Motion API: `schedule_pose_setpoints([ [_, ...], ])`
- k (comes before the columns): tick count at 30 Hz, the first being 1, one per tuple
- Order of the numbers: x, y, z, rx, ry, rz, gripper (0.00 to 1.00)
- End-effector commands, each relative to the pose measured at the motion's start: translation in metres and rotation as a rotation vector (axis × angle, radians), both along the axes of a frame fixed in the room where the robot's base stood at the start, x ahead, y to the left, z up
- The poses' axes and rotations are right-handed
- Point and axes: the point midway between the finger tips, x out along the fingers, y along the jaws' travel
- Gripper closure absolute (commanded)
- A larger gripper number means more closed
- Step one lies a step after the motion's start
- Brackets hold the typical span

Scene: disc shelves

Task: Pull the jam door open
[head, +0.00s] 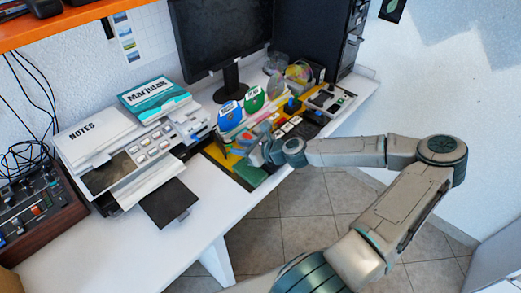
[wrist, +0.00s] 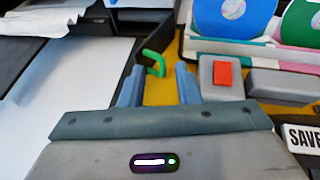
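A small green looped handle (wrist: 154,62) shows in the wrist view, ahead of and between my fingertips. I cannot tell whether the fingers touch it. My gripper (wrist: 160,72) is open, its two blue-grey fingers apart with a yellow surface showing between them. In the head view my gripper (head: 262,155) is at the right of the printer (head: 150,155), over the desk's front part. No panel is clearly marked as the jam door, and the handle cannot be made out in the head view.
A red button (wrist: 222,73) on a grey block is right of my fingers. Blue and green discs (head: 230,115) stand in a rack behind. A black flap (head: 168,203) juts from the printer's front. The white desk (head: 120,255) is bare at front left.

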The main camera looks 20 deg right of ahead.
Motion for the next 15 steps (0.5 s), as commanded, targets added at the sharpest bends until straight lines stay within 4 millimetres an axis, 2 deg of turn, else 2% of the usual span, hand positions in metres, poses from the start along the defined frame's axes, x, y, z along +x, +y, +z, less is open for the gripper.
schedule_pose_setpoints([
  [6, -0.03, -0.024, 0.013, 0.001, 0.005, -0.004, 0.7],
  [15, -0.061, -0.047, 0.028, -0.001, 0.007, -0.001, 0.7],
])
